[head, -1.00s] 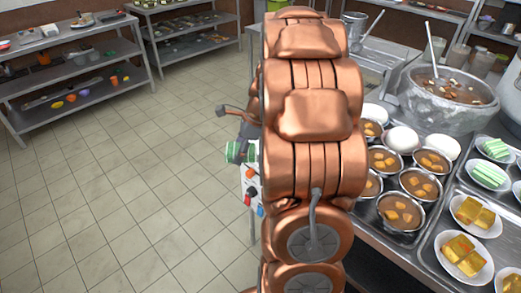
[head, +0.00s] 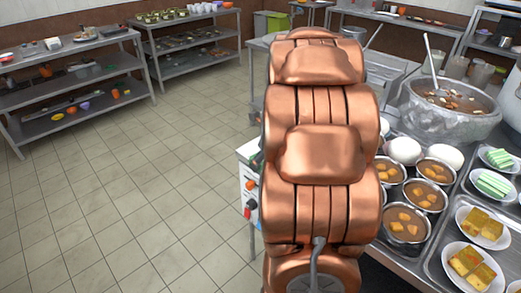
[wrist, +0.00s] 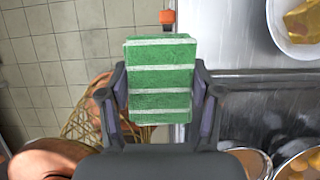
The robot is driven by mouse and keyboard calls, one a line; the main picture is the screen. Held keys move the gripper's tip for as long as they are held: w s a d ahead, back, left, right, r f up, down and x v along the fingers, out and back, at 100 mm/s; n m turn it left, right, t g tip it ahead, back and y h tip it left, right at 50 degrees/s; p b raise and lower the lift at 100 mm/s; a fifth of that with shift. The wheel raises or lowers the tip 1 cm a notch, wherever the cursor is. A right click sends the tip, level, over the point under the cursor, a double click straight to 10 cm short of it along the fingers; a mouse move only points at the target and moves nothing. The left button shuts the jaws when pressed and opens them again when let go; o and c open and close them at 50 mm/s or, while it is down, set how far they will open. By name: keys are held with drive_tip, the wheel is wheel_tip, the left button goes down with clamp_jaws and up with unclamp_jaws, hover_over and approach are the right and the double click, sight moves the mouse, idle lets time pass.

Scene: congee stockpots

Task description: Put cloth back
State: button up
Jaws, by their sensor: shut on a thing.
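The cloth (wrist: 160,78) is a folded green block with white stripes, in the middle of the wrist view. My gripper (wrist: 158,98) is shut on it, one finger on each side. Behind it in that view are the tiled floor to the left and a metal counter (wrist: 245,80) to the right. In the head view my copper arm hides both the gripper and the cloth.
A woven basket (wrist: 80,122) is partly visible below left of the cloth. Bowls of brown food (head: 405,222), plates of cakes (head: 482,228) and a large stockpot (head: 438,120) crowd the counter. Shelves (head: 75,90) stand far left; the floor between is clear.

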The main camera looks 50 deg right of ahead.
drive_tip(key=w+d, duration=0.4)
drive_tip(key=w, duration=0.1)
drive_tip(key=w+d+f+p, duration=0.1)
drive_tip(key=w+d, duration=0.2)
drive_tip(key=shift+w, duration=0.15)
drive_tip(key=shift+f+p, duration=0.3)
drive_tip(key=shift+f, duration=1.5)
drive_tip(key=o, duration=0.9)
drive_tip(key=shift+f, duration=0.1)
